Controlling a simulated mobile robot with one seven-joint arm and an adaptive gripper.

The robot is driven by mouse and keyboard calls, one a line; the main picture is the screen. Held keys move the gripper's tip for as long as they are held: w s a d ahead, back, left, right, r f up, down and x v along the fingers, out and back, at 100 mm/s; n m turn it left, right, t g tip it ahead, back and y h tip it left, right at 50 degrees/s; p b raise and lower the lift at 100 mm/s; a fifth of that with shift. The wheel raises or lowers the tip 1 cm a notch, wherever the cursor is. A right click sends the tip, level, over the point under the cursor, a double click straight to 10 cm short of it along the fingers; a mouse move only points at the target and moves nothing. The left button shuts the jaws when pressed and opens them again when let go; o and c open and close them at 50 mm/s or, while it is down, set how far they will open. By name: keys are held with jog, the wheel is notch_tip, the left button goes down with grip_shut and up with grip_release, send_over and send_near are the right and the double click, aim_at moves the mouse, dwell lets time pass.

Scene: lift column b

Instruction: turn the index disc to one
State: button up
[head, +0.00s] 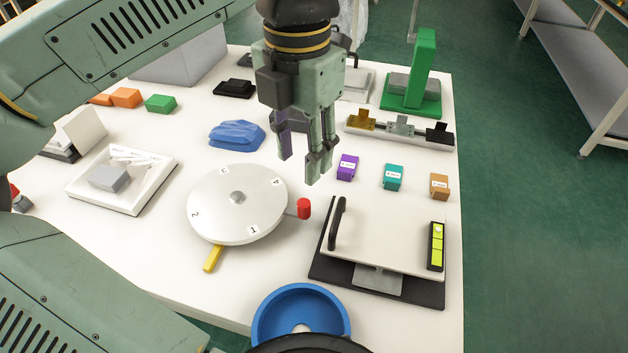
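The index disc (236,210) is a round white plate with a grey hub, left of the table's middle. A red knob (304,208) sits on a short rod at the disc's right edge. A yellow pointer (212,259) sticks out from under the front left edge, between 2 and 1. My gripper (300,169) hangs above the table behind the red knob, apart from it. Its fingers point down, spread and empty.
Right of the disc is a white-lidded box (385,235) with a black handle. Small purple (347,167), teal (393,177) and orange (439,186) blocks stand behind it. A blue cloth (237,135) lies behind the disc. A blue bowl (270,312) is in front.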

aim_at(304, 203)
notch_tip(304, 203, down, 10)
jog(key=shift+f, duration=0.15)
dwell(0.3)
grip_shut()
dwell(0.4)
dwell(0.4)
